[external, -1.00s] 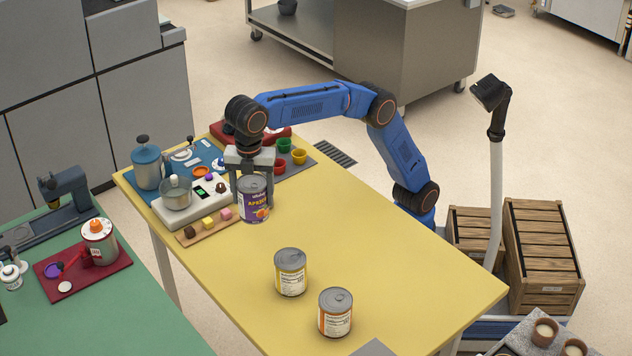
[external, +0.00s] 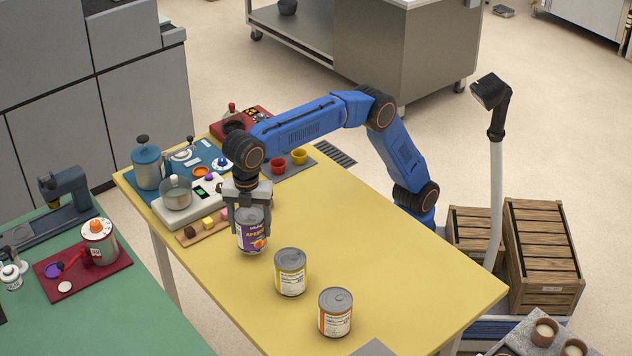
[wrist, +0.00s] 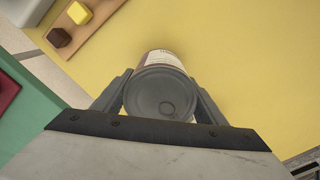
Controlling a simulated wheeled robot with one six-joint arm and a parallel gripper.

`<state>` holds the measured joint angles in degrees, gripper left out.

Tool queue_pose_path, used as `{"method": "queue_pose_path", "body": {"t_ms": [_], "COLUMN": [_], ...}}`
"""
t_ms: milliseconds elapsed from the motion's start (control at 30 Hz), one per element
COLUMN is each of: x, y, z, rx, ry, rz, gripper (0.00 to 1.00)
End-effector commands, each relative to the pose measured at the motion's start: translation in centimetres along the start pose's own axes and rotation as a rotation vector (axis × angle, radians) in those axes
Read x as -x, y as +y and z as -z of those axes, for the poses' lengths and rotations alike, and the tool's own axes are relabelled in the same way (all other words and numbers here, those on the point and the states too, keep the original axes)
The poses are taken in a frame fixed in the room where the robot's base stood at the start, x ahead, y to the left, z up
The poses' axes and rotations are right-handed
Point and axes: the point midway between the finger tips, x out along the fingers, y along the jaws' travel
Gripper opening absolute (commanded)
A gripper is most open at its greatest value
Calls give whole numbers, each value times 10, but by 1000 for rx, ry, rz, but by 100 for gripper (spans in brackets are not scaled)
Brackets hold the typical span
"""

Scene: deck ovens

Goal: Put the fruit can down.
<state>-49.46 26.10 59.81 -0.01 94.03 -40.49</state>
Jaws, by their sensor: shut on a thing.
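The fruit can (external: 252,239) has a purple label with apricots and a grey lid. My gripper (external: 250,216) is shut on it from above, with one finger on each side. In the wrist view the can's lid (wrist: 160,93) sits between the fingers of my gripper (wrist: 160,100). The can is upright above or on the yellow table (external: 390,250); I cannot tell whether its base touches the top. It is to the upper left of a can with a yellow label (external: 290,273).
A can with an orange label (external: 335,314) stands farther right. A board with small cubes (external: 203,227) and a white scale with a pot (external: 170,208) lie left of my gripper. Red and yellow cups (external: 278,166) stand behind. The table's right half is largely clear.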

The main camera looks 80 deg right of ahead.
Motion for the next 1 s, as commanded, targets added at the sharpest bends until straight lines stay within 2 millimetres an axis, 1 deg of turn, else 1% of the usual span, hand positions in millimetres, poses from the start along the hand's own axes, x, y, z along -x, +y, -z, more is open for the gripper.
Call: {"method": "queue_pose_path", "body": {"t_ms": [100,200,667,700,733,767,1000], "x": [-15,-23,-29,-29,-29,-29,-29], "y": [0,0,0,0,0,0,0], "z": [0,0,0,0,0,0,0], "rx": [0,0,0,0,0,0,0], "ry": [0,1,1,0,0,0,0], "rz": [0,0,0,0,0,0,0], "gripper": [22,22,22,75,82,84,84]}}
